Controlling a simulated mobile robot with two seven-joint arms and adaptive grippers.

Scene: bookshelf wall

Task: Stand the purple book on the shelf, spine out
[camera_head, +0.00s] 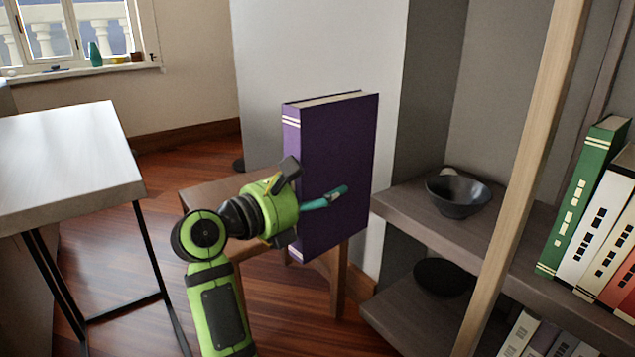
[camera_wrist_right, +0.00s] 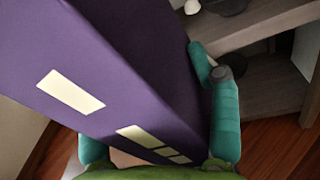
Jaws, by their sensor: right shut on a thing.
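The purple book (camera_head: 335,165) stands upright in the air in the head view, in front of a pale wall panel and left of the shelf (camera_head: 403,203). Its spine, with pale bands near top and bottom, faces left towards my right gripper (camera_head: 312,200). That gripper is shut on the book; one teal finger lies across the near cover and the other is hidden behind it. In the right wrist view the book (camera_wrist_right: 110,65) fills much of the picture, with cream patches on its spine and teal fingers at its sides. My left gripper is not in view.
A dark bowl (camera_head: 458,195) sits on the shelf, left of a wooden post (camera_head: 525,165). Right of the post stand a green book (camera_head: 585,195) and several others. A brown stool (camera_head: 205,196) is behind my arm. A white table (camera_head: 65,155) is at left.

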